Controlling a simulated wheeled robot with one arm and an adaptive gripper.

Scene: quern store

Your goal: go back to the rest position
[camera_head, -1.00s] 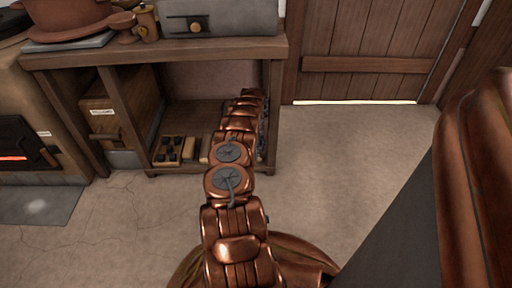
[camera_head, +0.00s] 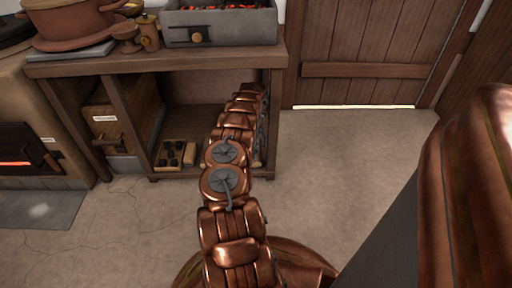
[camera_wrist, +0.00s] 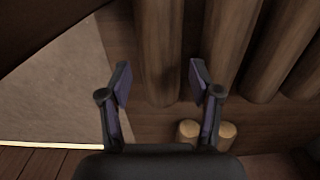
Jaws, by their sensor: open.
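My gripper (camera_wrist: 160,84) shows in the wrist view with its two dark fingers spread apart and nothing between them. Several wooden cylinders (camera_wrist: 158,50) lie beyond the fingertips; I cannot tell whether the fingers touch any. In the head view my copper arm stretches away from my body to the lower part of the wooden bench (camera_head: 180,60). My gripper is hidden there behind the arm's far links.
A grey trough (camera_head: 222,27) of glowing coals and a brown pot (camera_head: 72,22) stand on the bench. Below are a drawer box (camera_head: 122,110) and a small tray (camera_head: 176,154) of dark pieces. A lit stove (camera_head: 25,140) stands left. Floor (camera_head: 330,150) before the door (camera_head: 362,50) is clear.

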